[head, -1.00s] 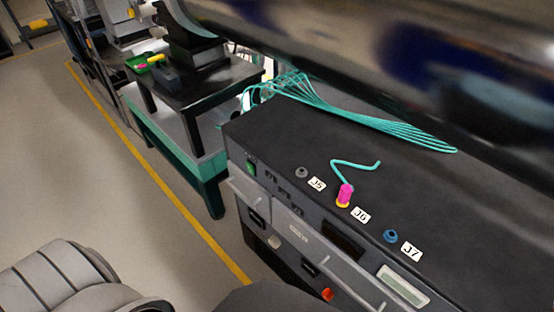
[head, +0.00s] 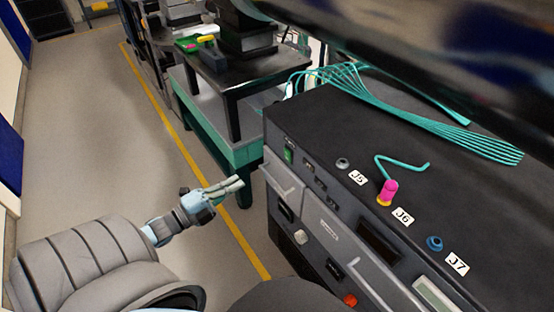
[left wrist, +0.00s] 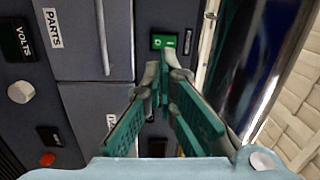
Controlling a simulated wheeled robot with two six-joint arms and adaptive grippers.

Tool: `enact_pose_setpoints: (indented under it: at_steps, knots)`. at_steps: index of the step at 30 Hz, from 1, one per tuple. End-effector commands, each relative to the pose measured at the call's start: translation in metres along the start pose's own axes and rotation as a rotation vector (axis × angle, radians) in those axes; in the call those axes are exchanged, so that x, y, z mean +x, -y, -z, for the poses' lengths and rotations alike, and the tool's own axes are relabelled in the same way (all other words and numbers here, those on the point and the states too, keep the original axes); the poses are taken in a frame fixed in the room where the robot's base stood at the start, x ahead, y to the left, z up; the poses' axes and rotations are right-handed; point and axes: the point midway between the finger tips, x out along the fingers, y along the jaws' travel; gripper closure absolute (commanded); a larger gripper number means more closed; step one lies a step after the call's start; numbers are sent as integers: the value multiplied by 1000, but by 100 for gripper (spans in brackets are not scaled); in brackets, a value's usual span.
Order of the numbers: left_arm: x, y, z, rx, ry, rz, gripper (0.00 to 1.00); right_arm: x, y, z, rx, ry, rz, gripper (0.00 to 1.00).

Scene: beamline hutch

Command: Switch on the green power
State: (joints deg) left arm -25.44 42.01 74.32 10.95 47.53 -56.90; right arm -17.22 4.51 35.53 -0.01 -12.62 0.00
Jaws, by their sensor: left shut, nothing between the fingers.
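The green power switch (head: 289,155) sits on the upper left of the dark cabinet's front panel. It also shows in the left wrist view (left wrist: 164,42), just beyond my fingertips, with a small white mark on its right part. My left gripper (head: 238,184) is shut and empty, in front of the panel and to the left of the switch in the head view. In the left wrist view its green-padded fingers (left wrist: 164,85) point at the panel just below the switch, and a gap to it seems to remain. My right gripper is not in view.
The cabinet (head: 330,115) has sockets J5, J6 and J7 on top, with a pink plug (head: 388,192) and teal cable at J6. An orange-red button (head: 350,300) is low on its front. A dark table (head: 250,85) stands behind. The floor at left is clear.

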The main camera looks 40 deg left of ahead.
Motion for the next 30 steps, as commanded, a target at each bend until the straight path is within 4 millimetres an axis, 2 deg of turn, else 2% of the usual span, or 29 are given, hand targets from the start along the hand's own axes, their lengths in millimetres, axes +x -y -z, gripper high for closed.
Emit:
enact_pose_setpoints:
  at_steps: [2,4,12,16,20,30]
  knots:
    - [3,15,6,48,-45,44,100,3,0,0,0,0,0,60]
    - [4,20,8,62,-55,57,100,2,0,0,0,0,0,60]
    - [5,20,8,59,-53,55,100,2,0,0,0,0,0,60]
    - [15,20,8,58,-53,58,100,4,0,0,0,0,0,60]
    - [36,20,9,58,-52,58,100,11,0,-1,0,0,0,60]
    - [110,23,13,58,-51,60,100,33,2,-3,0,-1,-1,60]
